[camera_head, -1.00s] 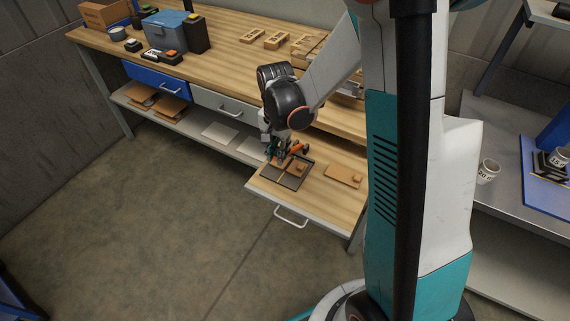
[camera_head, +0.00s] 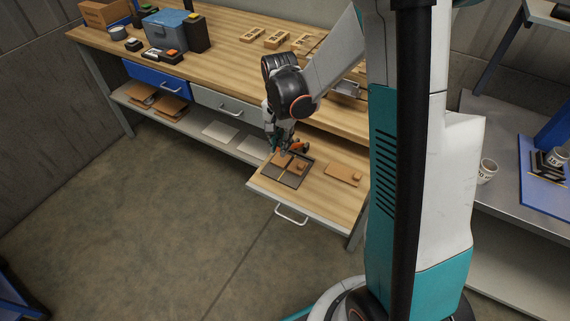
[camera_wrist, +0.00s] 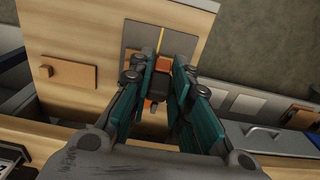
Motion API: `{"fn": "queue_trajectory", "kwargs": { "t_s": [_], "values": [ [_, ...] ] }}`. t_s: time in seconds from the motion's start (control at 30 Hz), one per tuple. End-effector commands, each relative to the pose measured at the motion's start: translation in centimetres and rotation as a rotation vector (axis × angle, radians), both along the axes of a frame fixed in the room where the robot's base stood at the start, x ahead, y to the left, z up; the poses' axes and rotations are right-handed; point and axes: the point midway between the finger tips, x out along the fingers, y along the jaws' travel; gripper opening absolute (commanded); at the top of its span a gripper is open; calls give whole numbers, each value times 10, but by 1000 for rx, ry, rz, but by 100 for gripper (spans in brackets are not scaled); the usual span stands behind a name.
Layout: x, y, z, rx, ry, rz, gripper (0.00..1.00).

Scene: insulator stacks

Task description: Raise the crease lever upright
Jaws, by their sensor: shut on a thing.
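The creasing board (camera_head: 296,181), a dark tray with a yellow line and brown pieces on it, lies on the pulled-out wooden shelf. An orange lever part (camera_head: 304,146) shows at the board's back edge, beside my fingers. My gripper (camera_head: 281,146) is over that back edge. In the wrist view the teal fingers of my gripper (camera_wrist: 164,66) are shut on the lever, with its orange part (camera_wrist: 165,62) between them and the grey board (camera_wrist: 137,36) beyond. The fingers hide much of the lever, so its exact tilt is hard to tell.
A brown card piece (camera_head: 343,175) with a small block lies right of the board; it also shows in the wrist view (camera_wrist: 68,72). The workbench top (camera_head: 225,62) is above and behind. The shelf's handle (camera_head: 291,215) faces open floor.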

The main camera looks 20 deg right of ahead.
Motion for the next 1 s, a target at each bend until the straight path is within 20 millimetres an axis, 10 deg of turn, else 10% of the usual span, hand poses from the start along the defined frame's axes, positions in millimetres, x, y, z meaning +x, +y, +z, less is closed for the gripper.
{"fn": "queue_trajectory", "kwargs": {
  "t_s": [1.0],
  "values": [
    [14,-19,19,0,0,0,9]
  ]
}}
